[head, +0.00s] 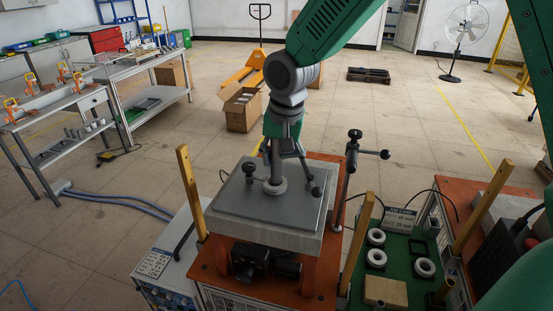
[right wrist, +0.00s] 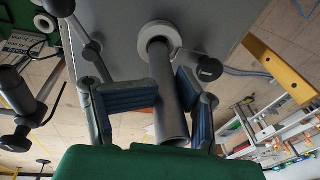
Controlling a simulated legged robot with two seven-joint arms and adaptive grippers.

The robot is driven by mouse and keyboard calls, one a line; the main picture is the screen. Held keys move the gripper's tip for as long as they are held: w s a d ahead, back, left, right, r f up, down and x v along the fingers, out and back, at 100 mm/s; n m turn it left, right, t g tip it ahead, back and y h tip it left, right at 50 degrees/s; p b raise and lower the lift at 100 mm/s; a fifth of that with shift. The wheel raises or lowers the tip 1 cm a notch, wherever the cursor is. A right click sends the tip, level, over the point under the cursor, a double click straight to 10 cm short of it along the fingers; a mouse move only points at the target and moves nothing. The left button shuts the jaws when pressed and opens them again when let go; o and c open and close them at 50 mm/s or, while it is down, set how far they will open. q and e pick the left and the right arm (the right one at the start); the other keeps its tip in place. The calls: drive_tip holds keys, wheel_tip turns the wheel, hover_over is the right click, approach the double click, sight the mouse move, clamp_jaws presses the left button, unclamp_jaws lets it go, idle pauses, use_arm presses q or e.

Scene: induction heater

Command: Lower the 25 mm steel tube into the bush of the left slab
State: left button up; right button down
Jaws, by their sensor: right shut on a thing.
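My right gripper (head: 279,150) is above the grey left slab (head: 232,213), its fingers around the grey steel tube (head: 274,172). In the right wrist view the tube (right wrist: 170,100) runs between the blue finger pads (right wrist: 158,98) and is hollow at its near end. Its far end meets the pale ring of the bush (right wrist: 161,36), apparently inside it. The bush (head: 276,188) stands on the slab's top. The tube looks near upright in the head view. How deep its lower end sits is hidden. My left gripper is not in view.
Black-knobbed clamps (head: 249,168) stand by the slab. A green tray (head: 395,292) with white rings (head: 424,267) lies right. A second orange stand (head: 463,190) is farther right.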

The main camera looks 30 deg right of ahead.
drive_tip(key=shift+a, duration=0.1)
drive_tip(key=shift+f, duration=0.1)
drive_tip(key=shift+f, duration=0.2)
idle(0.3)
drive_tip(key=c, duration=0.6)
unclamp_jaws()
drive_tip(key=shift+c, duration=0.2)
